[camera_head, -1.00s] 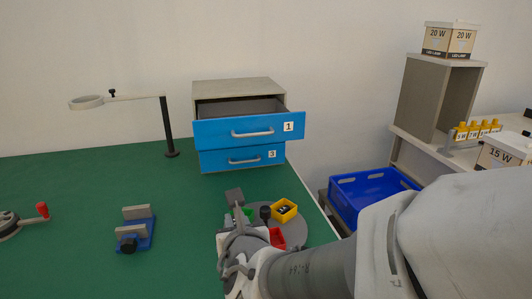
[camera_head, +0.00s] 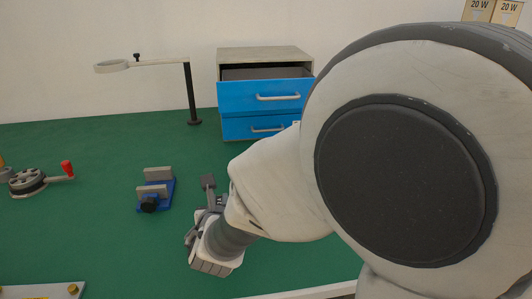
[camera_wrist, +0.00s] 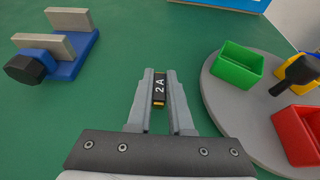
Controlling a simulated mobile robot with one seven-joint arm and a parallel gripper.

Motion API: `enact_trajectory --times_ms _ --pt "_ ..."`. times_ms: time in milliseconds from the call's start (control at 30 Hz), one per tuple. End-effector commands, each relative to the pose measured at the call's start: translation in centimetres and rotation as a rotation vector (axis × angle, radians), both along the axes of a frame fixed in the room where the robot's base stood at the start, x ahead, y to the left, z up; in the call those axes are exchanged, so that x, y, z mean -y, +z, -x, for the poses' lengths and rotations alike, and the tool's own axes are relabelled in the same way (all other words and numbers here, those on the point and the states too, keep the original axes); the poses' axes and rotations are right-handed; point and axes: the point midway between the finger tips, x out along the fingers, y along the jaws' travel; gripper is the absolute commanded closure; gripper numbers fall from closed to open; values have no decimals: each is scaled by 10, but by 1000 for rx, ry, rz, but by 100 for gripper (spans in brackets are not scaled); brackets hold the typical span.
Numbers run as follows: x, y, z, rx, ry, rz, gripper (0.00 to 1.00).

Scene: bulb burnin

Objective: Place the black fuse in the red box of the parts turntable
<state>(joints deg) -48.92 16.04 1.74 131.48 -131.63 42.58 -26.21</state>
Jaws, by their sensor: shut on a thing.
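My gripper (camera_wrist: 160,74) is shut on the black fuse (camera_wrist: 159,90), which is marked "2 A" and has gold-coloured ends. It holds the fuse over the green table, left of the parts turntable (camera_wrist: 222,112) in the wrist view. The red box (camera_wrist: 298,132) is on the grey turntable at the right edge, partly cut off by the frame. In the head view my gripper (camera_head: 208,188) is low over the table; the fuse cannot be made out, and my arm hides the turntable.
A blue vise (camera_wrist: 62,52) stands left of my gripper. A blue drawer unit (camera_head: 262,97) and lamp stand (camera_head: 191,95) are behind.

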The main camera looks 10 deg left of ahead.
Motion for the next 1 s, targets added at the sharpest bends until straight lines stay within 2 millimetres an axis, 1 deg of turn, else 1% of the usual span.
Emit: enact_trajectory --times_ms 33,267,433,467,600,633,867,1000 --pt "0 -9 0 0 1 2 100" --pt "0 -7 0 0 0 0 100" --pt "0 -12 0 0 0 0 100" --pt "0 -11 0 0 0 0 78" --pt "0 -10 0 0 0 0 53" --pt "0 -10 0 0 0 0 51" --pt "0 -10 0 0 0 0 51" --pt "0 -6 0 0 0 0 51"
